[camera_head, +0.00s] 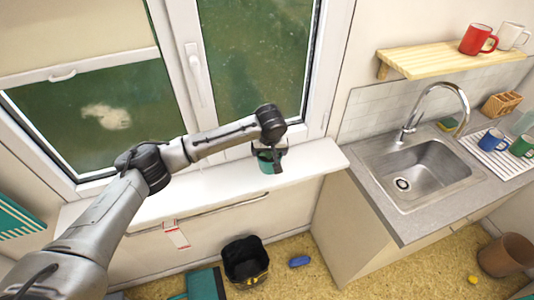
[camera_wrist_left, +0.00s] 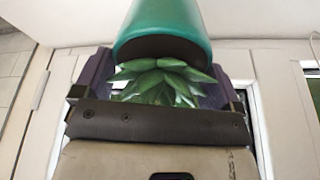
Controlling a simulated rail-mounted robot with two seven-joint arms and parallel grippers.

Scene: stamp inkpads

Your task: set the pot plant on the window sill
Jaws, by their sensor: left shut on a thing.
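The pot plant is a teal pot (camera_head: 270,166) with a green spiky succulent (camera_wrist_left: 165,82). My left gripper (camera_head: 269,155) is shut on it from above, and the gripper and arm hide most of it in the head view. In the left wrist view, the teal pot (camera_wrist_left: 163,30) shows beyond the leaves, between the two dark fingers. The white window sill (camera_head: 205,190) runs below the window. The pot appears over the right part of the sill; I cannot tell whether its base touches it. My right gripper is not in view.
The window frame (camera_head: 190,75) and its handle stand close behind my left arm. A sink (camera_head: 425,172) and counter lie to the right. A black bin (camera_head: 245,262) and a blue object (camera_head: 299,262) are on the floor. The sill beside the pot is clear.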

